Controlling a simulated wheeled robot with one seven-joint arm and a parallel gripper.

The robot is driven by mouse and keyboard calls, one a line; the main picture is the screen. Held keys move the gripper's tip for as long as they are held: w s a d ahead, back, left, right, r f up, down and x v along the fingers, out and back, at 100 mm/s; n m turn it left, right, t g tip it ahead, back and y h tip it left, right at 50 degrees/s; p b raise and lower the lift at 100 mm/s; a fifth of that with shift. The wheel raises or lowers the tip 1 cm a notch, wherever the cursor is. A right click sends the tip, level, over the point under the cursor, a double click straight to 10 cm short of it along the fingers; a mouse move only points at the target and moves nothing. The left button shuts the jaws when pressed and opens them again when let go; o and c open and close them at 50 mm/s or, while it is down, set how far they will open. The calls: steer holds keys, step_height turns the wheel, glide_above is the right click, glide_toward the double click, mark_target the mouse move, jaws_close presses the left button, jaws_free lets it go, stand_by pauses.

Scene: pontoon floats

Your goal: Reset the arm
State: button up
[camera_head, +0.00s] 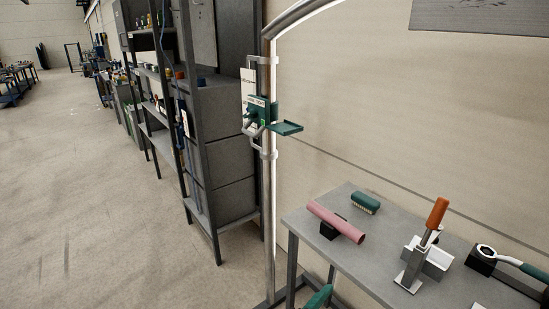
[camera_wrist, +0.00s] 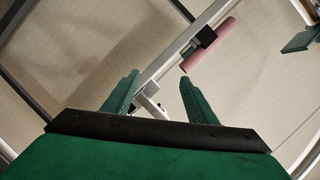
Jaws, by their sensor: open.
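My gripper (camera_wrist: 160,80) shows in the wrist view with its two green fingers spread apart. Nothing is held between them. A pale metal bracket (camera_wrist: 150,105) and a sloping metal bar show beyond the fingers, apart from them as far as I can tell. A pink cylinder (camera_wrist: 210,45) on a black holder lies past the right finger. In the head view, a green piece at the lower edge by the table looks like part of my gripper, but most of my arm is out of the picture.
A grey table (camera_head: 377,258) stands at lower right, holding the pink cylinder (camera_head: 336,222), a green brush (camera_head: 365,203), an orange-handled tool (camera_head: 437,214) and a green-handled tool (camera_head: 513,262). A metal post (camera_head: 268,190) carries a green bracket. Shelves (camera_head: 222,185) line the wall; open floor lies left.

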steer(key=s+a+f+n+t+y, duration=0.2)
steer(key=s+a+f+n+y, duration=0.55)
steer(key=s+f+n, duration=0.55)
steer(key=s+a+n+y, duration=0.1)
steer(key=s+a+n, duration=0.1)
steer(key=s, duration=0.7)
steer(key=s+a+n+t+y, duration=0.1)
steer(key=s+a+n, duration=0.2)
steer(key=s, duration=0.6)
steer(key=shift+s+a+f, duration=0.2)
steer(key=shift+s+a, duration=0.15)
steer(key=shift+c, duration=0.3)
steer(key=c, duration=0.5)
steer(key=shift+w, duration=0.1)
